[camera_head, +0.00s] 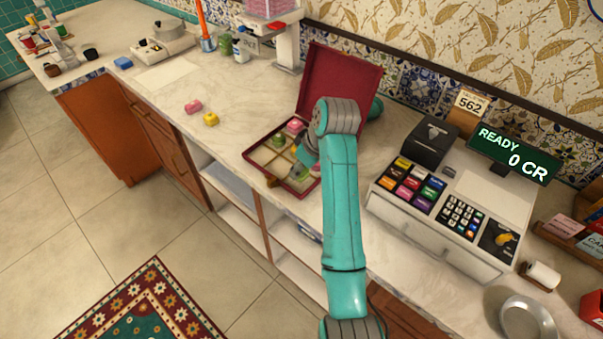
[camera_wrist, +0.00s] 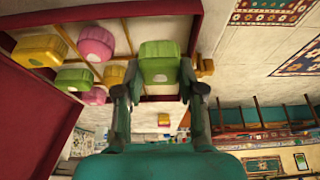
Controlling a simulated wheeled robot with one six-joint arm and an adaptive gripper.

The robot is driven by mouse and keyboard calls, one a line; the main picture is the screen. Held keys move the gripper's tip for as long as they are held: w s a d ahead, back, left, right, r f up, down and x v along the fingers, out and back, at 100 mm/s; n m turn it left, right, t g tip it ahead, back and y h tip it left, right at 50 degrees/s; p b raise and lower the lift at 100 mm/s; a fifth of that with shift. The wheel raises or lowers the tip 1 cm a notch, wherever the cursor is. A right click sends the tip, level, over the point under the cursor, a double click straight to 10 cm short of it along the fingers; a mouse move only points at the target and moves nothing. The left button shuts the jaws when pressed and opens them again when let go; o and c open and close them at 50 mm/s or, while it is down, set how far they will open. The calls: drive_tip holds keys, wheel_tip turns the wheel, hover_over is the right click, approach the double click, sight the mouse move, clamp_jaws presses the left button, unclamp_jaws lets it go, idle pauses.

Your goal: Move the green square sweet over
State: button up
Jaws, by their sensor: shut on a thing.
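My gripper (camera_wrist: 159,72) is shut on a green square sweet (camera_wrist: 159,60), which sits between its two fingers in the wrist view. The sweet is at the open sweet box, whose divided tray (camera_head: 262,154) shows in the head view. I cannot tell whether the sweet touches the box floor.
Other sweets lie in the box, among them a pink one (camera_wrist: 96,43) and a yellow one (camera_wrist: 38,50). The red lid (camera_head: 345,80) stands open behind. A pink sweet (camera_head: 193,107) and a yellow sweet (camera_head: 211,119) lie on the counter left. A cash register (camera_head: 440,205) stands right.

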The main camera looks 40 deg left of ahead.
drive_tip(key=shift+f, duration=1.3)
drive_tip(key=shift+f, duration=0.1)
drive_tip(key=o, duration=0.7)
